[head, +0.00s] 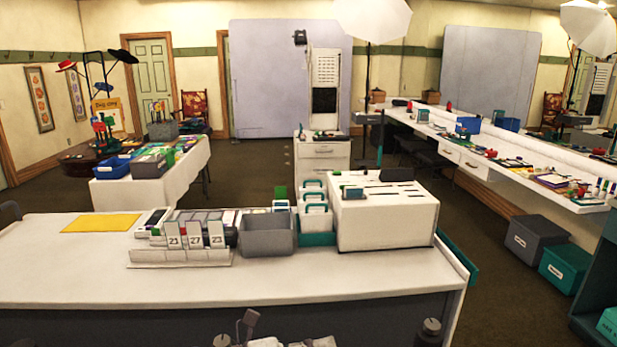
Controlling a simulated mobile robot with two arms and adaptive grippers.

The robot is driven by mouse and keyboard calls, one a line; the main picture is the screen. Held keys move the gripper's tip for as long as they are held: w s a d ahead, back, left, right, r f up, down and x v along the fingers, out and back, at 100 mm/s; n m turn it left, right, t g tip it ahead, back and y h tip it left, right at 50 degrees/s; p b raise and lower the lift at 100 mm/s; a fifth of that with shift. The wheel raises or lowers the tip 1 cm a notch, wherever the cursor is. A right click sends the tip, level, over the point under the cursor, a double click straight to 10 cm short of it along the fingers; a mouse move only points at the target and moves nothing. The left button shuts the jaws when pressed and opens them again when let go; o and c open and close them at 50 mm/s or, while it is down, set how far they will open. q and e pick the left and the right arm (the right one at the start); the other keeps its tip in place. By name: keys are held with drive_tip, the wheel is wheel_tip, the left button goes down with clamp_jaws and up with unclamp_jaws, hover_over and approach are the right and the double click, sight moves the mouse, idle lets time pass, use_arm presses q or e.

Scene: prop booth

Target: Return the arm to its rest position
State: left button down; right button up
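Grey and dark parts, which look like pieces of my own arms or body, show at the bottom edge of the head view, in front of the near counter (330,284). They are small and cut off by the frame. I make out no gripper fingers among them, so neither gripper shows and I cannot tell what either one holds. None of these parts visibly touches anything on the counter top.
On the counter stand a numbered card rack (180,257), a grey bin (267,236), a white slotted box (385,222) and a yellow sheet (101,223). The counter's front strip is clear. Storage boxes (535,243) sit on the floor at right.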

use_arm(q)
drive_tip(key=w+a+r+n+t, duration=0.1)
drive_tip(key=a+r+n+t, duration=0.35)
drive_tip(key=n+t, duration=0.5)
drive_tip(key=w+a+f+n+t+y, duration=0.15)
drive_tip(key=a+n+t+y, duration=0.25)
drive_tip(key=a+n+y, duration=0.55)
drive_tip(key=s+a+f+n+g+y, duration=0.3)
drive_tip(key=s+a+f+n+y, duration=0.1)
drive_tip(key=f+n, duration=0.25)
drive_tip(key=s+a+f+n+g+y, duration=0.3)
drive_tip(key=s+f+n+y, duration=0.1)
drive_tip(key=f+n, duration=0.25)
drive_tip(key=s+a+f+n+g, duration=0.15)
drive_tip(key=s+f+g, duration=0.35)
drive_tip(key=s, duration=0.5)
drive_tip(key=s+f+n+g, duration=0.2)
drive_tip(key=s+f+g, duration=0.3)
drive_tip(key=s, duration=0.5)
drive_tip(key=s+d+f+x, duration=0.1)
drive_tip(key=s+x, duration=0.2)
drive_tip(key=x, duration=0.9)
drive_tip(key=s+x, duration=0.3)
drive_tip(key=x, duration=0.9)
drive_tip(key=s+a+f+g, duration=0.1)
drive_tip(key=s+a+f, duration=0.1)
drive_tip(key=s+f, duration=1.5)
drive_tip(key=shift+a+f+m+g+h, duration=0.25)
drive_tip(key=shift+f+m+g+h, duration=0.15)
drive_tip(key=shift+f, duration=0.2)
